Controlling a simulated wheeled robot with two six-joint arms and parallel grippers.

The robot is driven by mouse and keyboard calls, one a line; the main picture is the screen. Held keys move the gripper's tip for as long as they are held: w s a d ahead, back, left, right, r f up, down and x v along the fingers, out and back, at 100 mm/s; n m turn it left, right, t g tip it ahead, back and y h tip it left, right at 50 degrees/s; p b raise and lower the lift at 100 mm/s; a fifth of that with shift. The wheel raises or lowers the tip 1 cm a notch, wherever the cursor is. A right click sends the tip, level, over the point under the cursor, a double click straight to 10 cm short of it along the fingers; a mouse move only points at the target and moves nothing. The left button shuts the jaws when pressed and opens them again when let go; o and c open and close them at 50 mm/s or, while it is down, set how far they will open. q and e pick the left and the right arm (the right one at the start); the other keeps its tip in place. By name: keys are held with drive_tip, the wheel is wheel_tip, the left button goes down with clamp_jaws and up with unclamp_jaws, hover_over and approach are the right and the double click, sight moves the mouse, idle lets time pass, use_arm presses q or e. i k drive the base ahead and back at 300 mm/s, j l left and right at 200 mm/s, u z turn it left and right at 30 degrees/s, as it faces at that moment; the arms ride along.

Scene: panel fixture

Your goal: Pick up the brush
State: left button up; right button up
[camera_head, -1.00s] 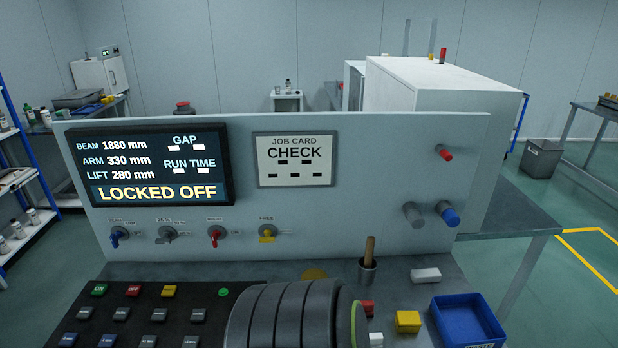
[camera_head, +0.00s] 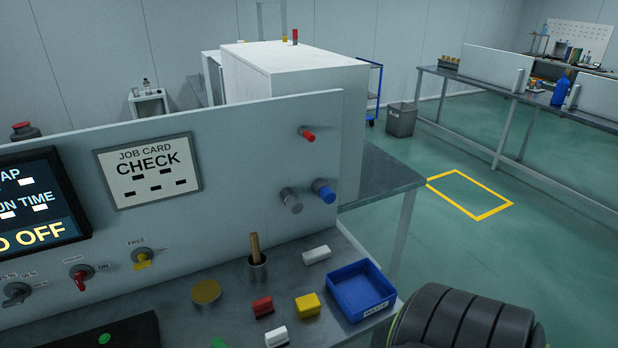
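The brush (camera_head: 255,245) shows as a light wooden handle standing nearly upright in a small dark metal cup (camera_head: 257,270) on the bench in front of the panel. Its lower end is hidden inside the cup. Neither of my grippers is in view. A dark ribbed part of my own body fills the lower right of the head view, right of the blue tray and apart from the brush.
Around the cup lie a brass disc (camera_head: 206,291), a red block (camera_head: 262,306), a yellow block (camera_head: 307,305), white blocks (camera_head: 316,254) and a blue tray (camera_head: 360,292). The upright panel (camera_head: 240,175) with knobs rises behind. Open floor lies to the right.

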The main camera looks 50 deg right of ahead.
sight(254, 237)
drive_tip(key=z, duration=1.3)
